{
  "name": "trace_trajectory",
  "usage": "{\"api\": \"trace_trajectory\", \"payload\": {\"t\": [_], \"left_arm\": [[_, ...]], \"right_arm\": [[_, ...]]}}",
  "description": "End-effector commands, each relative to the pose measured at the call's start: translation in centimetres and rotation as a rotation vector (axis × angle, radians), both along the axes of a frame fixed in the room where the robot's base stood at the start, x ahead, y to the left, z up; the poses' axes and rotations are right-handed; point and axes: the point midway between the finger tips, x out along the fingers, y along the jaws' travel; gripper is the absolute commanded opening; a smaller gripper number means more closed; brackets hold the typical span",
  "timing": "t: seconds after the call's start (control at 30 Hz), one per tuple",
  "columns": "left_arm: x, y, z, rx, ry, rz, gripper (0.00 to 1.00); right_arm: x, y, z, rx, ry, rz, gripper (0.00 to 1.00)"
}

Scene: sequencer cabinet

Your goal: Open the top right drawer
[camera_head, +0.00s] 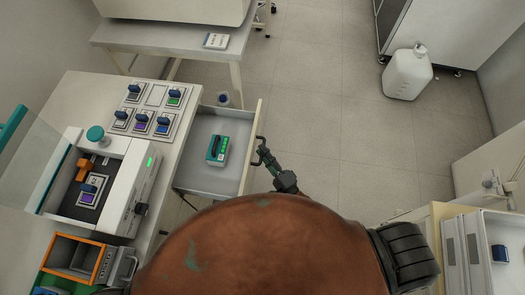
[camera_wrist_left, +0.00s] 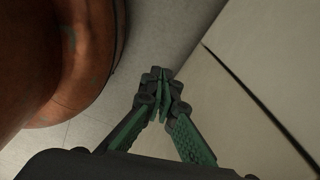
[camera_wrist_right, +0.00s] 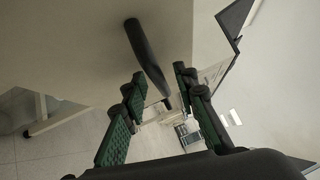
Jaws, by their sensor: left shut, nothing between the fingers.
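A drawer (camera_head: 240,172) under the white bench stands pulled out in the head view, with a green and white box (camera_head: 217,150) inside. Its dark handle (camera_head: 259,152) is on the front panel. My right gripper (camera_head: 268,158) is at this handle. In the right wrist view, the black handle bar (camera_wrist_right: 146,55) passes between the fingers of my right gripper (camera_wrist_right: 158,82), which are apart, with a gap showing beside the bar. My left gripper (camera_wrist_left: 162,78) is shut and empty in the left wrist view, near my brown body; the head view does not show it.
On the bench are a white machine (camera_head: 120,185) with a raised glass lid, a tray of blue and green modules (camera_head: 145,118) and an orange-framed box (camera_head: 75,258). A white jug (camera_head: 407,73) stands on the floor. Floor right of the drawer is clear.

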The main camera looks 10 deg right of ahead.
Motion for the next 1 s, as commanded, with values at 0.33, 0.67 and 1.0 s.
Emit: {"api": "trace_trajectory", "payload": {"t": [0.33,0.67,1.0], "left_arm": [[-0.1,-0.1,0.0,-0.001,0.001,0.0,0.0],[-0.1,-0.1,0.0,-0.001,0.001,0.0,0.0],[0.0,-0.1,0.0,-0.001,0.001,0.0,0.0]], "right_arm": [[-6.4,-2.6,-1.1,-0.003,0.004,0.001,0.27],[-10.1,-4.1,-1.6,-0.001,0.002,0.0,0.27],[-10.4,-4.2,-1.6,0.0,0.001,0.0,0.27]]}}
